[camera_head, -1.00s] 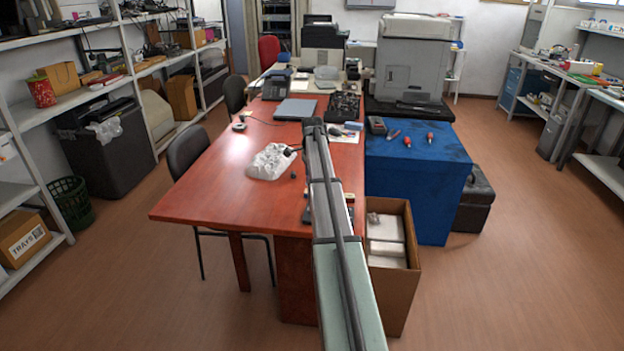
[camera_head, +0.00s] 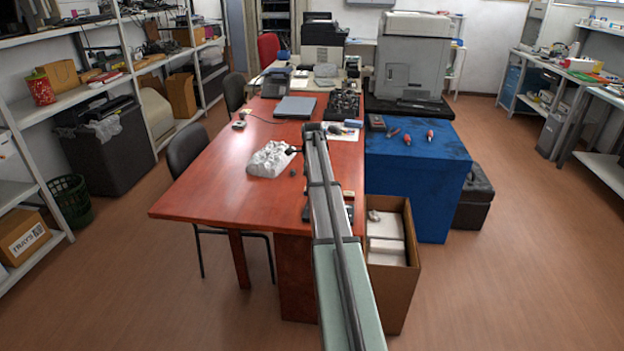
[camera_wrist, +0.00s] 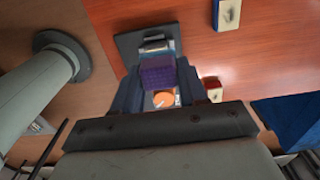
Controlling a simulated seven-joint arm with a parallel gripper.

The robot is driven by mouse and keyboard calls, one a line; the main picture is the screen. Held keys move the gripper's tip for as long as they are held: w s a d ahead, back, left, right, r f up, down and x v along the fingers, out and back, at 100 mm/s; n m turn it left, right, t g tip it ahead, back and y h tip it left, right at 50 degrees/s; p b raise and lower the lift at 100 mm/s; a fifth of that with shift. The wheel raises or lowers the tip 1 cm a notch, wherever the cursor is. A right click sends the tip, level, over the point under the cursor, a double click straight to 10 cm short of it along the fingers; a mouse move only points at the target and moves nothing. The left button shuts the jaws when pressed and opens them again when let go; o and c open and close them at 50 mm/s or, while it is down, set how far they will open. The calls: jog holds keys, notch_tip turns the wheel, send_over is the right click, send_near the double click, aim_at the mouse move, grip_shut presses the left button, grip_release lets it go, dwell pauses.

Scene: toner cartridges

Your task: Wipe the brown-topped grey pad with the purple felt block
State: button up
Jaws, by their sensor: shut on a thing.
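The purple felt block (camera_wrist: 157,73) shows in the wrist view between the two fingers of my gripper (camera_wrist: 160,82), which is shut on it. Beyond and below the block is a dark grey flat pad (camera_wrist: 128,44) on the red-brown desk, partly hidden by the block and fingers. Light, blue and orange parts show around the block. I cannot clearly make out a brown top on the pad, or whether the block touches it. In the head view my arm hides the gripper and block; a dark flat edge (camera_head: 306,213) shows left of the arm.
A small pale block (camera_wrist: 228,14) and a red-and-beige block (camera_wrist: 213,88) lie on the desk. A crumpled white object (camera_head: 270,160) is left of my arm on the desk (camera_head: 215,185). An open cardboard box (camera_head: 408,285) and blue-covered table (camera_head: 415,175) stand right.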

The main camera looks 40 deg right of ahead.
jog(key=shift+f, duration=2.6)
jog(key=shift+s+d, duration=0.55)
jog(key=shift+s, duration=0.05)
jog(key=shift+c, duration=0.4)
jog(key=shift+s+d, duration=0.8)
jog(key=shift+w+a, duration=1.45)
jog(key=shift+w, duration=0.05)
jog(key=shift+s+d+r, duration=0.1)
jog(key=shift+r, duration=3.95)
jog(key=shift+s, duration=0.1)
